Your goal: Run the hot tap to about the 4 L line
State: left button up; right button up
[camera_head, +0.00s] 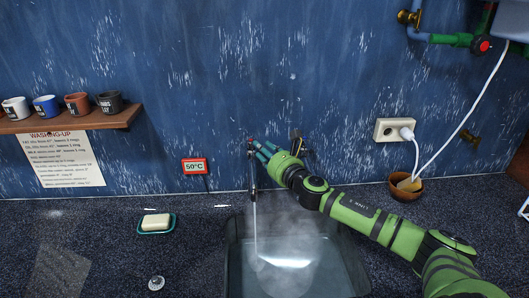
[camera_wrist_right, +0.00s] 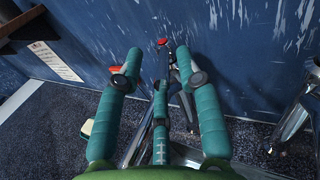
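My right gripper (camera_head: 262,152) is at the tap by the wall, its teal fingers next to the red-marked hot handle (camera_head: 250,139). In the right wrist view the fingers (camera_wrist_right: 158,75) are spread apart, with the red-topped handle (camera_wrist_right: 162,42) beyond and between them; contact is unclear. A thin stream of water (camera_head: 255,225) runs from the spout into the grey basin (camera_head: 236,262). Steam rises, and pale water (camera_head: 300,272) covers the basin's floor. I cannot make out a 4 L line. My left gripper is out of view.
Soap sits in a teal dish (camera_head: 156,231) left of the basin, near a plug (camera_head: 156,283). A shelf (camera_head: 70,120) holds several mugs above a washing-up notice (camera_head: 62,160). A wooden bowl (camera_head: 405,188) stands right, below a socket (camera_head: 396,130).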

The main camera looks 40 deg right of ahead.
jog(key=shift+f, duration=0.15)
jog(key=s+a, duration=0.1)
jog(key=s, duration=1.1)
dwell(6.7)
